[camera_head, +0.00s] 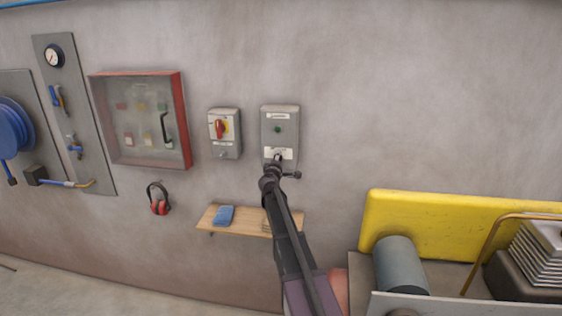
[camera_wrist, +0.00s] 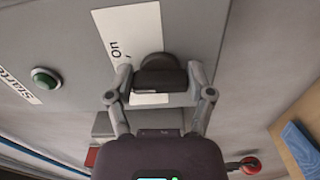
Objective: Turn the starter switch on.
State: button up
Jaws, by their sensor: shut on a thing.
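The starter box (camera_head: 281,108) is a grey panel on the wall with a green lamp (camera_head: 278,129). In the wrist view the box face (camera_wrist: 75,45) shows the green lamp (camera_wrist: 45,77), the "Starter" label (camera_wrist: 18,84) and a white plate (camera_wrist: 122,32) reading "On". The starter switch (camera_wrist: 157,72) is a dark knob over the white plate. My gripper (camera_wrist: 157,80) is shut on the switch, one finger on each side. In the head view my gripper (camera_head: 274,165) is at the lower part of the box and hides the switch.
A grey box with a red rotary handle (camera_head: 219,128) is close left of the starter box. A wooden shelf (camera_head: 248,221) with a blue cloth (camera_head: 223,215) is below. Ear defenders (camera_head: 158,199) hang at left. A yellow machine panel (camera_head: 455,225) is at right.

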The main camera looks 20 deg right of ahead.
jog(key=m, duration=0.5)
jog(key=shift+a+f, duration=0.1)
jog(key=shift+a, duration=0.1)
jog(key=shift+w+m, duration=0.1)
jog(key=shift+m, duration=0.2)
jog(key=o, duration=1.1)
jog(key=shift+a, duration=0.1)
jog(key=shift+d, duration=0.2)
jog(key=shift+a, duration=0.1)
jog(key=v, duration=1.2)
